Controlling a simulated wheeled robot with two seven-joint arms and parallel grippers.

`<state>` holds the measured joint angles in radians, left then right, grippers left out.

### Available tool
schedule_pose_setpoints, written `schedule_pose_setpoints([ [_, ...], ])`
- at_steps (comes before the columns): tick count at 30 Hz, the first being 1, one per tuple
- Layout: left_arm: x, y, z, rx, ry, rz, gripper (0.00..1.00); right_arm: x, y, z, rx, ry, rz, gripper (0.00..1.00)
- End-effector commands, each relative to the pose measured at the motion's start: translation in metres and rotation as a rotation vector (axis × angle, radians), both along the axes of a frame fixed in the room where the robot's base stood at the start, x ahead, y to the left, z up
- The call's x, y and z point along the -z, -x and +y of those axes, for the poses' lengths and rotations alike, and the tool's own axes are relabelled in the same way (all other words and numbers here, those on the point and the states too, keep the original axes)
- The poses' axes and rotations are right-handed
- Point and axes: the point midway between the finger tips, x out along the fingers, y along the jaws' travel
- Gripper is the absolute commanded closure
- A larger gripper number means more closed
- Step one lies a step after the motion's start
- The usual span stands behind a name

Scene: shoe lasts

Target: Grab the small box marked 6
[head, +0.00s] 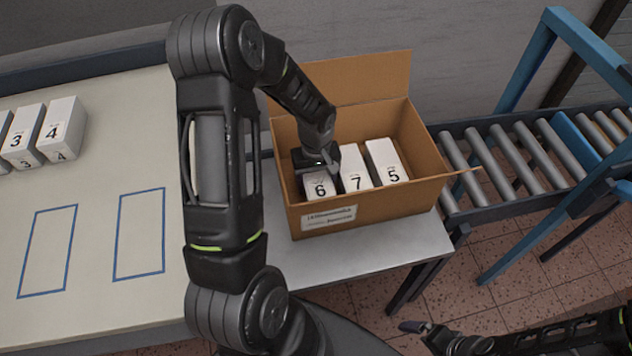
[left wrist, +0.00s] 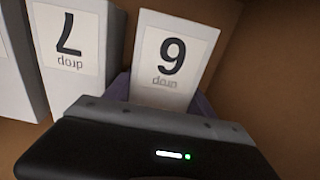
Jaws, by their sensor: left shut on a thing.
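The small white box marked 6 (head: 320,188) stands inside the open cardboard box (head: 420,202), at its left end. It also shows in the left wrist view (left wrist: 172,60), its label upside down there. My left gripper (head: 318,165) reaches down into the cardboard box from above and is shut on the box marked 6. Its fingers are mostly hidden behind the small box and the gripper body. My right gripper (head: 425,332) is low at the bottom right, away from the boxes; its jaws are not clear.
Boxes marked 7 (head: 354,170) and 5 (head: 385,164) stand to the right of box 6. Boxes marked 3 (head: 25,133) and 4 (head: 62,130) stand on the left table (head: 90,285), near empty blue outlines. A roller conveyor (head: 500,165) is at right.

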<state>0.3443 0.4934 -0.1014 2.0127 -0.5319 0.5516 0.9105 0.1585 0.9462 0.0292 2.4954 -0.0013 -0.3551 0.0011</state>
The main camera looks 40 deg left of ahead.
Motion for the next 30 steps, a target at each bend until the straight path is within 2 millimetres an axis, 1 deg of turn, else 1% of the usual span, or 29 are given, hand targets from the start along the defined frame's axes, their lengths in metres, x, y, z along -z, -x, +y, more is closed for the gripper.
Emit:
schedule_pose_setpoints([
  [6, -0.002, -0.001, 0.0, 0.0, 0.0, -0.001, 0.85, 0.0, 0.0, 0.0, 0.0, 0.0, 0.0, 0.0],
  [10, -0.012, -0.001, 0.0, 0.0, -0.001, -0.003, 0.85, 0.001, 0.0, 0.0, 0.0, 0.0, 0.0, 0.0],
  [14, -0.032, -0.001, 0.001, -0.001, -0.002, -0.005, 0.85, 0.003, 0.0, 0.0, 0.0, 0.0, 0.0, 0.0],
  [18, -0.06, -0.002, 0.0, 0.0, -0.001, -0.006, 0.85, 0.005, 0.0, 0.0, 0.0, 0.0, 0.0, 0.0],
  [22, -0.083, -0.001, 0.0, 0.001, -0.001, -0.006, 0.85, 0.006, 0.0, 0.0, 0.0, 0.0, 0.0, 0.0],
  [25, -0.095, -0.001, 0.0, 0.0, -0.001, -0.003, 0.85, 0.007, 0.0, 0.0, 0.0, 0.0, 0.0, 0.0],
  [30, -0.101, 0.0, 0.0, -0.001, 0.001, -0.001, 0.85, 0.007, 0.0, 0.0, 0.0, 0.0, 0.0, 0.0],
])
